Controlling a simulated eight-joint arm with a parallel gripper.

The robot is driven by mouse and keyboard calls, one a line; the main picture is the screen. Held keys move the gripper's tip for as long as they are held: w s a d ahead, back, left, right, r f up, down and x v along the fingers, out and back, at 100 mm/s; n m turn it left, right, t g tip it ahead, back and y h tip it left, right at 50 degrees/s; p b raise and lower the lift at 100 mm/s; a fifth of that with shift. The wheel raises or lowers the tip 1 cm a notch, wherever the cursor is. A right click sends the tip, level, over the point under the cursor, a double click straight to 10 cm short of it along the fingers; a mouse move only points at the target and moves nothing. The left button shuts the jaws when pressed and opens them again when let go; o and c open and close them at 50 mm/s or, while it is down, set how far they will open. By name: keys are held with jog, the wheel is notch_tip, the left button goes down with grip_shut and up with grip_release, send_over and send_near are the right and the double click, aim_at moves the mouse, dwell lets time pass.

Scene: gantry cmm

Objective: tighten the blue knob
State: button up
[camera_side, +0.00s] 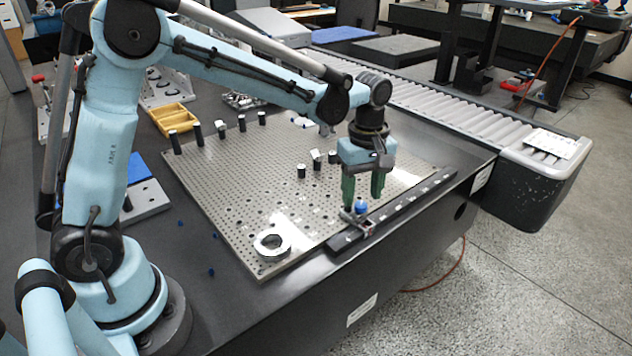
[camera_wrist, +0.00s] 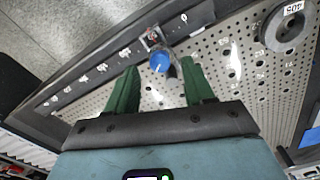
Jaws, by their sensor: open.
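The blue knob (camera_side: 361,206) sits on a small metal clamp (camera_side: 352,217) at the front edge of the perforated plate. In the wrist view the blue knob (camera_wrist: 159,62) has a pale mark on its top. It lies just beyond the fingertips, roughly midway between them. My gripper (camera_side: 362,200) has green fingers pointing down over the knob. The fingers are apart with nothing between them, and they also show in the wrist view (camera_wrist: 158,68). I cannot tell from the side view whether a finger touches the knob.
The perforated plate (camera_side: 240,190) carries a metal ring (camera_side: 271,244) near its front corner and several black posts. A dark numbered rail (camera_side: 395,212) runs along the plate's front right edge beside the clamp. A yellow tray (camera_side: 171,119) and a roller conveyor (camera_side: 440,98) stand farther back.

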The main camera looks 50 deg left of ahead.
aim_at(361, 204)
jog(key=shift+f, duration=1)
grip_shut()
jog(key=shift+m, duration=2.3)
grip_release()
jog(key=shift+r, duration=0.15)
notch_tip(361, 204, up, 12)
